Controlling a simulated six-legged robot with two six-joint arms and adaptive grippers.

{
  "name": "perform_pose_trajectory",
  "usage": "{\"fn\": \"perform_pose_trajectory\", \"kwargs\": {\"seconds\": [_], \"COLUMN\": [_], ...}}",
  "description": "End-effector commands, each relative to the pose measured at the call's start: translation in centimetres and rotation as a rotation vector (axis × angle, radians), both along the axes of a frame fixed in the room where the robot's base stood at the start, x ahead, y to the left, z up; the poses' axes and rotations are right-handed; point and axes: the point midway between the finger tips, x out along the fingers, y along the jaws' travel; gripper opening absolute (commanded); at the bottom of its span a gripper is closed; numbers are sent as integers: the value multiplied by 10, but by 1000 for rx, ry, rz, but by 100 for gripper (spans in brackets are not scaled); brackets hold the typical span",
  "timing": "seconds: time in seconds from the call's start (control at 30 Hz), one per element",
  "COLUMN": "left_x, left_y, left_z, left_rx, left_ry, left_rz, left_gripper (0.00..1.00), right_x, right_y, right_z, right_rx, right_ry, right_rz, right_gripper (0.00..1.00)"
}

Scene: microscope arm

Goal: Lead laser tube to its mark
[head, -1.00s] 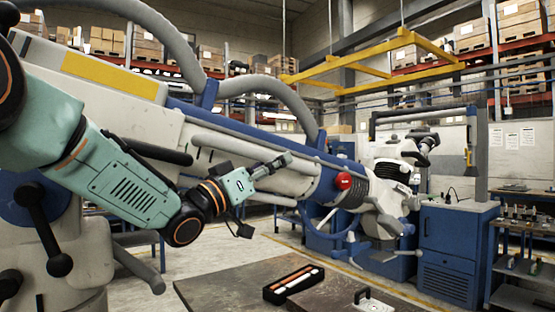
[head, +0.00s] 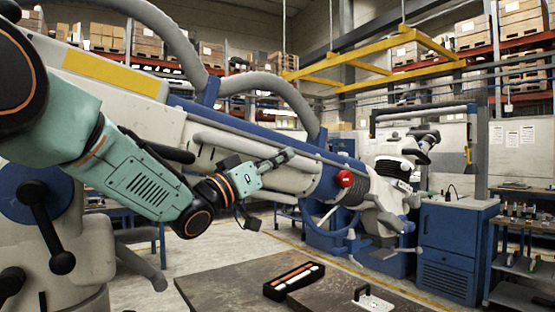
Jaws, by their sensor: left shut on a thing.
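The laser tube is the long white and blue jointed arm (head: 270,120) that crosses the head view from upper left down to the middle right. It carries a red knob (head: 344,178) and ends in a white head piece (head: 393,163). My left gripper (head: 284,157) is at its lower side, left of the red knob, shut on a part of it. The held part is small and mostly hidden by the fingers. The mark cannot be made out. My right gripper is not in view.
A dark table (head: 228,285) stands below, with an open black case (head: 275,292) holding white tubes and a small handled plate (head: 368,303). A blue cabinet (head: 447,250) stands at right. Grey hoses (head: 270,87) arch above the long arm. Open floor lies behind the table.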

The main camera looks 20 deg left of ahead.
Motion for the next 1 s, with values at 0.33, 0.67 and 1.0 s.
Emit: {"fn": "perform_pose_trajectory", "kwargs": {"seconds": [0.33, 0.67, 1.0], "left_x": [0, 5, 9], "left_y": [0, -4, -7], "left_z": [1, 0, -1], "left_rx": [-1, 0, 0], "left_ry": [-2, -2, -4], "left_rz": [0, 0, -1], "left_gripper": [0, 0, 0], "right_x": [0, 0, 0], "right_y": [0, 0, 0], "right_z": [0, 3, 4], "right_rx": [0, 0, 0], "right_ry": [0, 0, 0], "right_rz": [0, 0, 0], "right_gripper": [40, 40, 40]}}
